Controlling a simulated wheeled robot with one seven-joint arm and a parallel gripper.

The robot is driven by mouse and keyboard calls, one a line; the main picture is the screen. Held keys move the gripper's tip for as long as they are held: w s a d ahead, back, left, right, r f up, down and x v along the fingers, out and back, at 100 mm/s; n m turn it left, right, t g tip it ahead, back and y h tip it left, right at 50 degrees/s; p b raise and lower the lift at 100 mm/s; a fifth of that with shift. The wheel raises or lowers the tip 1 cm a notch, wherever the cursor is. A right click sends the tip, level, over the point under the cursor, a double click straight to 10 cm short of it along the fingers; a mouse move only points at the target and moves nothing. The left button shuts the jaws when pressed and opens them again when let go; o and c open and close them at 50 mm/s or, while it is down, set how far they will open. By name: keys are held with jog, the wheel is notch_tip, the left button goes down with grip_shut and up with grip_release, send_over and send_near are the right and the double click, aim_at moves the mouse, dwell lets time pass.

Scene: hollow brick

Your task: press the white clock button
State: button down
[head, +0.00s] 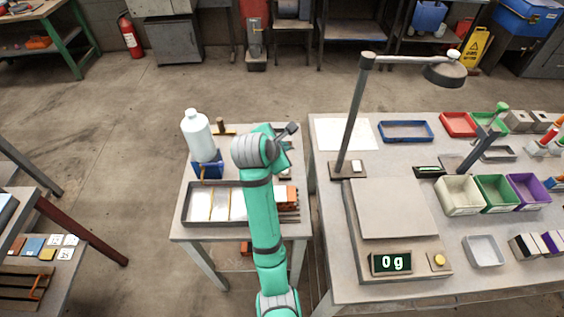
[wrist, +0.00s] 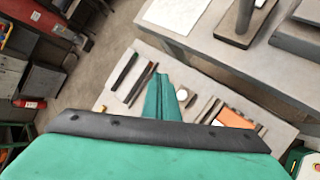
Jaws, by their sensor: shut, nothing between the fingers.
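My gripper (head: 290,131) is over the far right part of the small table. In the wrist view my gripper (wrist: 165,100) points down at this table, its teal fingers together and empty. A small round white disc (wrist: 182,94) shows just right of the fingers; it may be the white button, but I cannot tell for sure. I cannot tell whether the fingers touch it. No clock can be clearly made out; my arm and gripper hide part of the small table in the head view.
The small table (head: 242,133) also bears a white bottle (head: 198,130), a metal tray (head: 184,212) and an orange block (wrist: 232,117). Dark slim tools (wrist: 125,70) lie near the gripper. The larger table at right holds a lamp (head: 355,115) and a scale (head: 395,210) reading 0 g.

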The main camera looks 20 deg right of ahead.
jog(key=shift+a+f, duration=0.1)
jog(key=shift+f, duration=4.25)
jog(key=shift+f, duration=0.1)
jog(key=shift+f, duration=0.35)
jog(key=shift+f, duration=0.35)
jog(key=shift+r, duration=0.8)
